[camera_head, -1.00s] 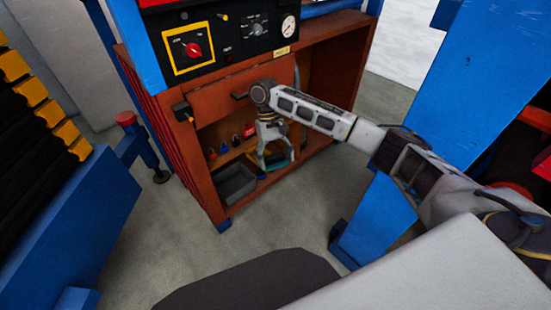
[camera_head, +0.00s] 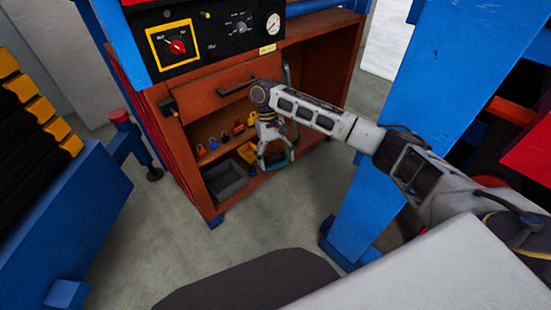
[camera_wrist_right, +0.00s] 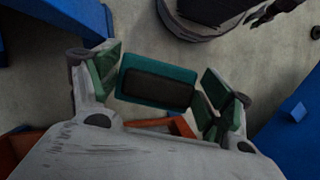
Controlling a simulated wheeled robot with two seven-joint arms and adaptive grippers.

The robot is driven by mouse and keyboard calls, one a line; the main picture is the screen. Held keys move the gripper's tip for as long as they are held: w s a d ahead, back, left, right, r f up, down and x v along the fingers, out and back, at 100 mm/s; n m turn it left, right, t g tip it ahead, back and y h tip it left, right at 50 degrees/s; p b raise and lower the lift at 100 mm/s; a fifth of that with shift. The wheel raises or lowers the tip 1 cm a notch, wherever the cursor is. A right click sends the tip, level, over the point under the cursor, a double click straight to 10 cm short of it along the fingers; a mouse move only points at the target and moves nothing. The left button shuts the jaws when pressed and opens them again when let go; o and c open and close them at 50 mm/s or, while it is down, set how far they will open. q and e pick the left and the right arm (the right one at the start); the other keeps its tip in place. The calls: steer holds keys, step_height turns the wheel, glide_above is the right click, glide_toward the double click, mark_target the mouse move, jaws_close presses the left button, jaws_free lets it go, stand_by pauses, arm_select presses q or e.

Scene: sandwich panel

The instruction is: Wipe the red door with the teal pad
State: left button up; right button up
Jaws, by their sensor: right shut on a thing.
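My right gripper (camera_head: 275,158) hangs fingers down in front of the open cabinet. The wrist view shows it (camera_wrist_right: 160,92) shut on the teal pad (camera_wrist_right: 130,80), which has a dark middle and sits between the green finger pads. In the head view only a little teal shows between the fingers. An orange-red door (camera_head: 210,94) with a dark bar handle is on the cabinet's upper front, above and behind the gripper. The gripper is apart from it. My right arm covers part of the cabinet front. My left gripper is not in view.
A control panel with a red switch (camera_head: 177,46) is above. A blue post (camera_head: 390,140) stands right. Grey floor (camera_head: 160,225) is clear in front.

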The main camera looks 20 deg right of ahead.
steer(key=shift+s+d, duration=0.15)
steer(key=shift+s, duration=0.05)
steer(key=shift+y, duration=0.4)
steer(key=shift+s+p, duration=0.1)
steer(key=shift+p, duration=0.35)
